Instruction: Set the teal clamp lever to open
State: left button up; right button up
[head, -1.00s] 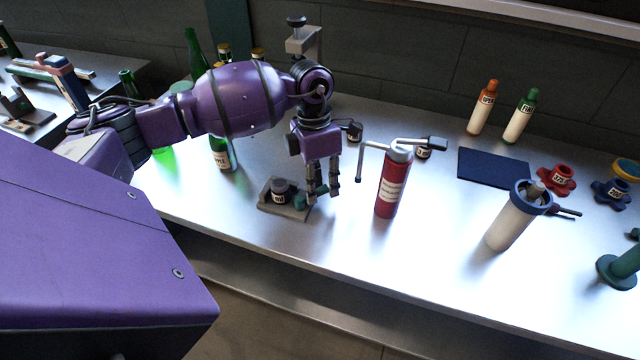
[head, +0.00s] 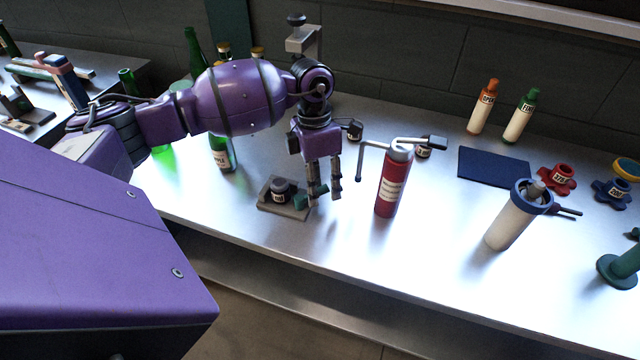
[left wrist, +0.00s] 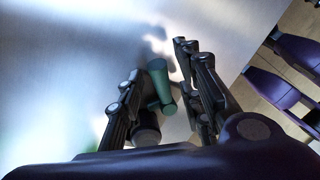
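The clamp fixture (head: 272,208) is a small grey base near the table's front edge. A dark labelled jar (head: 281,190) sits on it. The teal clamp lever (head: 301,201) is at the base's right side, partly hidden by a finger. My left gripper (head: 325,198) points down at the fixture's right end, fingers apart. In the left wrist view the teal lever (left wrist: 159,82) lies in the gap between the fingers of my left gripper (left wrist: 155,72), with space on both sides. I cannot tell whether a finger touches it. My right gripper is out of view.
A red bottle (head: 390,190) with a bent metal arm on top stands close right of my gripper. A green bottle (head: 222,155) stands behind left. A white canister (head: 508,222) and a dark blue mat (head: 493,167) are farther right. The table's front edge is close.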

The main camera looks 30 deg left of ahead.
pick_arm(q)
notch_tip(320, 180, up, 12)
jog(key=w+a, duration=0.1)
jog(key=a, duration=0.1)
jog(key=shift+w, duration=0.15)
jog(key=shift+f, duration=0.15)
jog(key=shift+c, duration=0.5)
